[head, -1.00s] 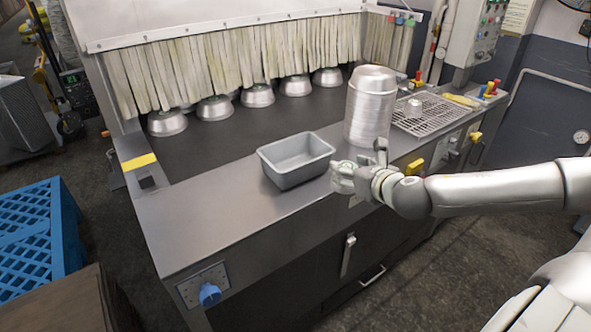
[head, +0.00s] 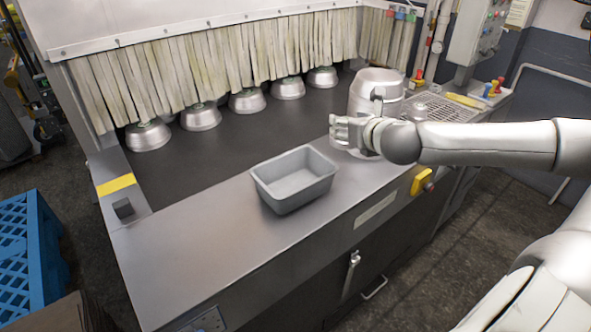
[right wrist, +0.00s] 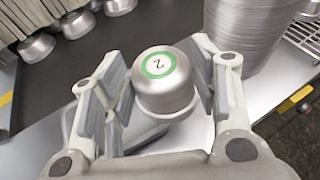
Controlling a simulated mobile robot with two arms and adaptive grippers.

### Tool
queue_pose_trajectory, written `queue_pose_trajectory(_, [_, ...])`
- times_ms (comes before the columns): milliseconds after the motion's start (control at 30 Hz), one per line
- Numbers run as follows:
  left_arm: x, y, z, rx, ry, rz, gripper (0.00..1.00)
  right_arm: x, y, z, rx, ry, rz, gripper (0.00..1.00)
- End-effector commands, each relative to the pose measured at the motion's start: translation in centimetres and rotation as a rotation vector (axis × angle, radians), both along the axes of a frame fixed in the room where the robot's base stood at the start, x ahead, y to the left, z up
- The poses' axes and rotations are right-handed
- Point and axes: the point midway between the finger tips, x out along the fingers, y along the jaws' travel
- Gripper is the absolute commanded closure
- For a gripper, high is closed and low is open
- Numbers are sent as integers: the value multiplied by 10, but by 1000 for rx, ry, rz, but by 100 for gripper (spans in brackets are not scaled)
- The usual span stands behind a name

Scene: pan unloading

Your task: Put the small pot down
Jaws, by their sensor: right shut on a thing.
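The small pot (right wrist: 165,85) is a silver metal pot with a green ring and the number 2 on its face, seen in the right wrist view. My right gripper (right wrist: 163,92) is shut on it, with a finger on each side. In the head view my right gripper (head: 345,128) is in front of the stack of metal pots (head: 380,82), above the steel counter (head: 225,235); the small pot is hidden there or too unclear to make out. My left gripper is not in view.
A grey rectangular bin (head: 293,180) stands on the counter, left of my right gripper. Several metal pots (head: 248,101) stand on the dark belt (head: 230,135) under a strip curtain (head: 215,68). A wire grid (head: 440,108) is right of the stack. The counter's front left is clear.

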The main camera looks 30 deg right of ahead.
Motion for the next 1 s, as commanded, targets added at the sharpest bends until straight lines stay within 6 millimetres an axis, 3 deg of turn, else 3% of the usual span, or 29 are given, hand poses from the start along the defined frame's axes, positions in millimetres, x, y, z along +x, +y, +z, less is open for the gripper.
queue_pose_trajectory(100, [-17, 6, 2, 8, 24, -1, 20, 3, 6, -3, 9, 0, -1, 69])
queue_pose_trajectory(200, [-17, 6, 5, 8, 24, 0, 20, 5, 10, -4, 10, 2, -3, 69])
queue_pose_trajectory(567, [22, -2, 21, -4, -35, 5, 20, 20, 36, -17, 9, 3, -1, 69])
queue_pose_trajectory(867, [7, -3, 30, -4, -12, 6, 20, 38, 69, -33, 9, 5, 1, 69])
queue_pose_trajectory(1000, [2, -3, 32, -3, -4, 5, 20, 46, 84, -56, 6, 8, 0, 69])
